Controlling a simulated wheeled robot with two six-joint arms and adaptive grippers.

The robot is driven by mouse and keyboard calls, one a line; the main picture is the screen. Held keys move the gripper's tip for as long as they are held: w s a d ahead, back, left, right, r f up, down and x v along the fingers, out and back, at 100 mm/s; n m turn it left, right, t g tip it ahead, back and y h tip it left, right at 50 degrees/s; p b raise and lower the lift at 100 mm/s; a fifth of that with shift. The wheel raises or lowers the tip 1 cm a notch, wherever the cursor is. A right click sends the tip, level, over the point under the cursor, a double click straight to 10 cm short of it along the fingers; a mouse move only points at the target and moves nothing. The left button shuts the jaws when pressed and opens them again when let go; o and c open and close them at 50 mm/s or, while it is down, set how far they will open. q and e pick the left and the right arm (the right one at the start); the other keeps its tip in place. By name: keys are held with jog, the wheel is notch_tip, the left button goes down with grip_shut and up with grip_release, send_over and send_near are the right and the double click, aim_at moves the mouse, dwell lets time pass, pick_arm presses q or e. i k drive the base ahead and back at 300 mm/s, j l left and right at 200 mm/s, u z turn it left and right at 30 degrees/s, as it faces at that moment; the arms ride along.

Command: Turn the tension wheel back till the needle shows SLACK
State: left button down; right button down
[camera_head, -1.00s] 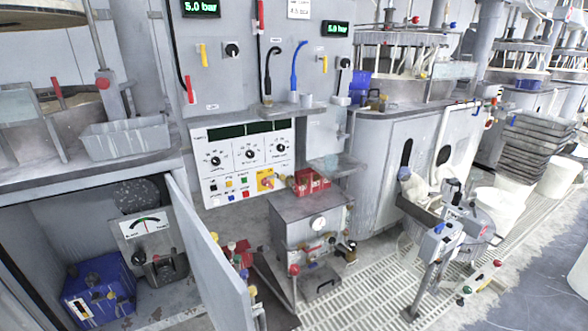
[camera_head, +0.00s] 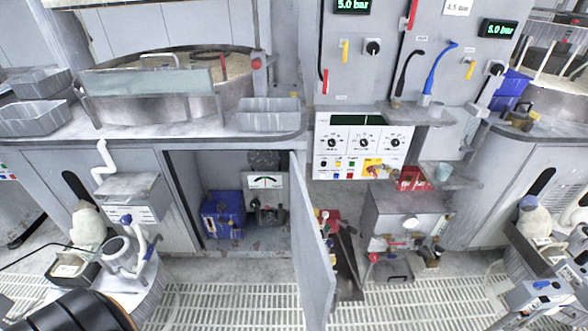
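A small white gauge plate (camera_head: 265,181) with a green arc stands inside the open cabinet under the left bench. Its needle looks near the middle, but its lettering is too small to read. A dark speckled disc (camera_head: 263,159) shows above and behind the plate, partly hidden. A dark grey mechanism (camera_head: 268,213) sits below the gauge. I cannot tell for certain which of these is the tension wheel.
The cabinet door (camera_head: 312,245) stands open toward me, right of the gauge. A blue box (camera_head: 222,214) is left of the mechanism. A grey machine box (camera_head: 407,215) stands right of the door. Grated floor (camera_head: 235,300) lies in front, clear before the cabinet.

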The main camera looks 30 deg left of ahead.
aim_at(255, 204)
jog(key=u, duration=1.75)
jog(key=i+j+u, duration=0.1)
jog(key=u, duration=0.8)
jog(key=i+u, duration=0.1)
jog(key=u, duration=0.75)
jog(key=i+l+u, duration=0.1)
jog(key=u, duration=0.25)
jog(key=i+l+u, duration=0.1)
jog(key=u, duration=0.25)
jog(key=l+z, duration=0.15)
jog(key=z, duration=0.25)
jog(key=i+l+z, duration=0.1)
jog(key=z, duration=0.3)
jog(key=l+z, duration=0.1)
jog(key=z, duration=0.3)
jog(key=i+j, duration=0.05)
